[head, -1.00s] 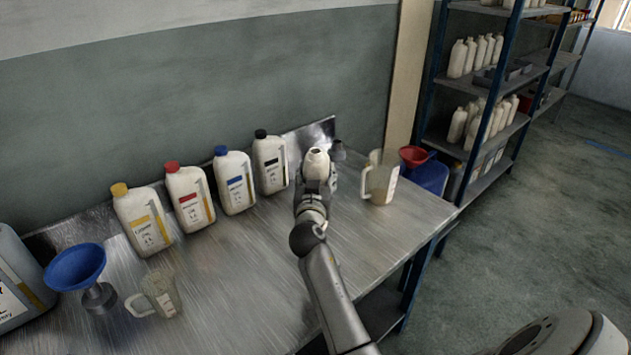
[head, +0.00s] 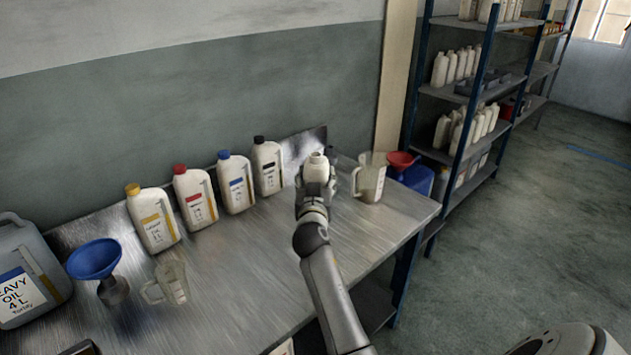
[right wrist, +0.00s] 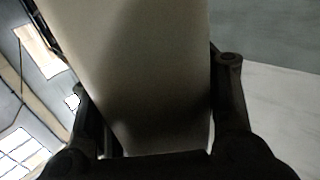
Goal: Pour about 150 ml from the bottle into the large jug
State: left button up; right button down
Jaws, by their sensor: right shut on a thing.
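My right gripper (head: 314,194) is shut on a white bottle (head: 318,172) with no cap visible, held roughly upright above the right part of the table. In the right wrist view the bottle (right wrist: 150,70) fills the space between the fingers. The larger-looking clear jug (head: 370,182) stands on the table just right of the bottle, apart from it. Its lower part looks brownish; whether that is liquid I cannot tell. A second clear jug (head: 170,283) stands at the front left. My left gripper is not in view.
Bottles with yellow (head: 154,222), red (head: 195,198), blue (head: 236,185) and black (head: 267,167) caps stand along the wall. A blue funnel (head: 95,260) and a grey canister (head: 28,270) are at left. A red funnel (head: 401,160) is behind the clear jug. The middle table is clear.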

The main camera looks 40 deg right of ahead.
jog(key=shift+s+r, duration=0.2)
jog(key=shift+r, duration=0.1)
jog(key=shift+a, duration=0.1)
jog(key=shift+s, duration=0.1)
